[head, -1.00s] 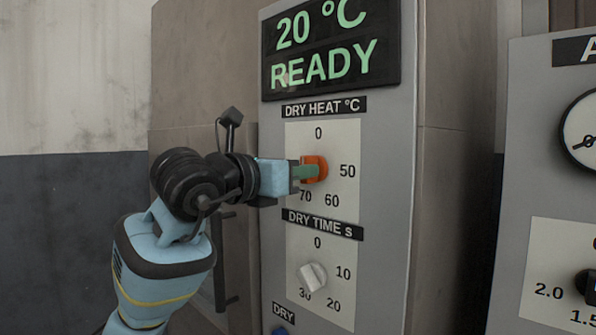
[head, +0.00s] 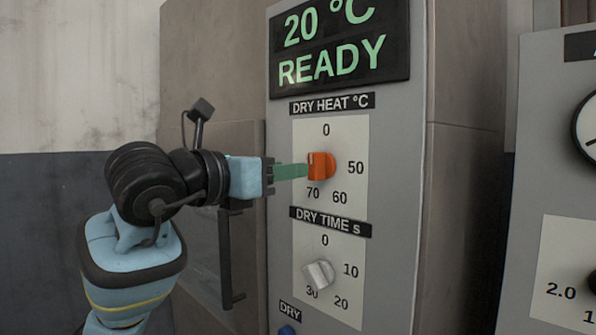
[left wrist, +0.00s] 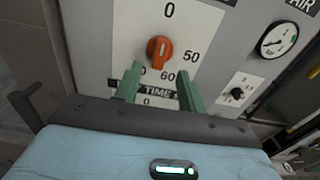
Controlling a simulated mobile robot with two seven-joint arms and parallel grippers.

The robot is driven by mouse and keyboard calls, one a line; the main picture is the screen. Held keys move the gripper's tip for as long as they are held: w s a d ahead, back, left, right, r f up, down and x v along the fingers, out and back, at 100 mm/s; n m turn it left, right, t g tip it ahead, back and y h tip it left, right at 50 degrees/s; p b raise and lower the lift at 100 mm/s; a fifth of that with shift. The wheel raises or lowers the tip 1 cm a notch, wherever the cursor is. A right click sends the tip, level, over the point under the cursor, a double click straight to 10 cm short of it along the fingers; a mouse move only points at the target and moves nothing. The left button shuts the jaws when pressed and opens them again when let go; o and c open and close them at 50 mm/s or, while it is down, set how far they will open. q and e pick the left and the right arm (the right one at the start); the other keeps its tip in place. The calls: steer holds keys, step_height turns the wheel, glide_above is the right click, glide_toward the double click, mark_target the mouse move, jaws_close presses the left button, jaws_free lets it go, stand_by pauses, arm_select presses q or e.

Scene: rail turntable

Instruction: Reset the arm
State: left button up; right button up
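My left gripper (head: 290,171) is in front of the control panel, just left of the orange DRY HEAT knob (head: 321,166) in the head view. In the left wrist view its two green fingers (left wrist: 157,82) are spread apart with nothing between them. The orange knob (left wrist: 159,48) shows beyond the fingertips, apart from them. In the head view the fingertips overlap the knob's left edge. My left arm (head: 150,185) comes in from the left, bent at the wrist. My right gripper is in neither view.
The grey panel carries a display (head: 340,45) reading 20 °C READY. Below the orange knob is a white DRY TIME knob (head: 318,274) and a blue button (head: 287,331). A door handle (head: 227,260) stands below my left wrist. A second panel (head: 548,190) stands at the right.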

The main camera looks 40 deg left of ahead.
arm_select(q)
steer(key=shift+s, duration=1.05)
steer(key=shift+f, duration=0.1)
